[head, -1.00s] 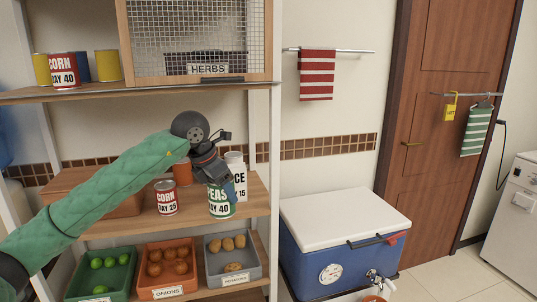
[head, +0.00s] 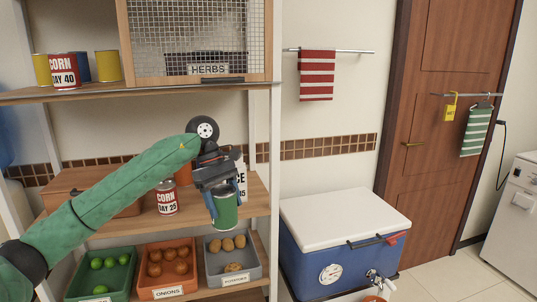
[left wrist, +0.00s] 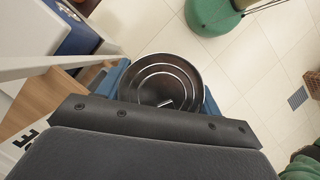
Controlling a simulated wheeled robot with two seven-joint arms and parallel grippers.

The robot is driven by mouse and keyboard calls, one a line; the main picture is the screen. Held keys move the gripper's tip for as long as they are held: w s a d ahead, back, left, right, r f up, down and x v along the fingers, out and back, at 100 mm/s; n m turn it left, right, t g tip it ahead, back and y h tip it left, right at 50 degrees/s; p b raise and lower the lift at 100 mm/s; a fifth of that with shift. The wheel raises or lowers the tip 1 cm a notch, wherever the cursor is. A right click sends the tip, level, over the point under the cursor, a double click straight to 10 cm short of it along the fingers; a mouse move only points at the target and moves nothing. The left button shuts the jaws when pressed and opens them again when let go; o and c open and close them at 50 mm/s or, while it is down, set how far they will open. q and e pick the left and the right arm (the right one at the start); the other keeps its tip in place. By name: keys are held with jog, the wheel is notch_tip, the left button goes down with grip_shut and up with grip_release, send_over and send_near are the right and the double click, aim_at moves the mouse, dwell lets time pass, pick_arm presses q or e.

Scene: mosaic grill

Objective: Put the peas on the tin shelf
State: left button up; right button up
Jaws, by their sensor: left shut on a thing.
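The peas tin (head: 225,212), a green can with a bare metal lid, is in my left gripper (head: 222,198). The gripper is shut around its sides and holds it in front of the middle shelf (head: 258,196), slightly tilted. Its label is mostly turned away. The left wrist view shows the ringed lid (left wrist: 168,82) between the blue fingers. The upper shelf (head: 190,89) bears a corn tin marked DAY 40 (head: 63,71), yellow tins (head: 107,66) and a blue tin (head: 83,67). My right gripper is not in view.
A corn tin marked DAY 25 (head: 167,198), a wooden box (head: 75,184) and a partly hidden white container (head: 241,180) stand on the middle shelf. The herbs cabinet (head: 200,40) fills the upper shelf's right side. Vegetable bins (head: 165,292) are below. A blue cooler (head: 340,250) stands right.

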aim_at(221, 230)
pick_arm(q)
jog(key=f+m, duration=0.1)
jog(key=m, duration=0.1)
jog(key=s+f+m+g+y, duration=0.1)
jog(key=f+m, duration=0.1)
jog(key=s+a+f+m+y, duration=0.1)
jog(key=f+m, duration=0.1)
jog(key=shift+f+m, duration=0.25)
jog(key=shift+m, duration=0.15)
jog(key=s+a+f+m, duration=0.1)
jog(key=s+f, duration=0.3)
jog(key=f, duration=0.4)
jog(key=s+a+f+m+y, duration=0.1)
jog(key=s+a+f, duration=0.2)
jog(key=f, duration=0.5)
jog(key=s+a+f, duration=0.4)
jog(key=f, duration=0.4)
jog(key=shift+s+m+g, duration=0.3)
jog(key=shift+m, duration=0.1)
jog(key=shift+r, duration=0.1)
